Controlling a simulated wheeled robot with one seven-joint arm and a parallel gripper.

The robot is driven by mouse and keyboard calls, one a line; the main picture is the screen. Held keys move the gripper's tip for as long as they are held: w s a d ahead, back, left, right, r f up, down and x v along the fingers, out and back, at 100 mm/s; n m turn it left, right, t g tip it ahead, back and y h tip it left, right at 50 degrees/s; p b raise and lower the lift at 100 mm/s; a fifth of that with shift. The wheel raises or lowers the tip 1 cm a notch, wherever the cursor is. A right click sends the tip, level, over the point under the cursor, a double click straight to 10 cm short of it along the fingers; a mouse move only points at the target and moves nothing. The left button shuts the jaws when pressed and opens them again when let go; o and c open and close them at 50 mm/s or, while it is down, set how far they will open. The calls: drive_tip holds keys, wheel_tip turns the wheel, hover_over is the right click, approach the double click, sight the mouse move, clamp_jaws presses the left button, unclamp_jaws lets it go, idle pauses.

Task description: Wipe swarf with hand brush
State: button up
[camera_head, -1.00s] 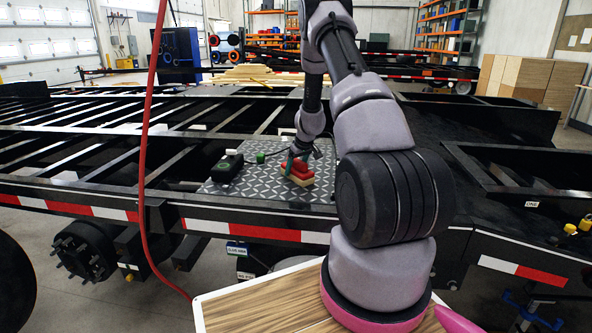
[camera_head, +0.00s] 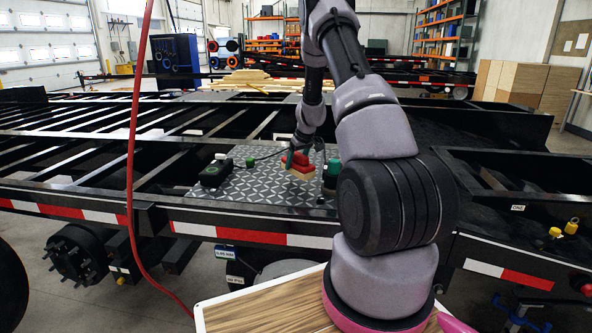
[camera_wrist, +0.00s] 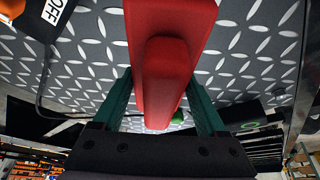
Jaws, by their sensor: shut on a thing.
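The hand brush (camera_head: 298,166) has a red handle block and pale tan bristles. It is over the right half of a grey tread plate (camera_head: 255,190) on the trailer frame. My gripper (camera_head: 290,158) is shut on the brush. In the wrist view the red handle (camera_wrist: 166,70) fills the middle, between my gripper's teal fingers (camera_wrist: 160,105). The bristles are hidden there. I cannot tell whether they touch the plate. I cannot make out any swarf clearly on the plate.
A black box with a green button (camera_head: 215,171) is on the plate's left, with a small green item (camera_head: 250,162) nearby. A dark cylinder with a green top (camera_head: 332,172) is close right of the brush. A red hose (camera_head: 131,150) hangs in front of the trailer frame.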

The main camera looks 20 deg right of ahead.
sight(296, 153)
drive_tip(key=shift+r, duration=1.85)
drive_tip(key=shift+a, duration=0.15)
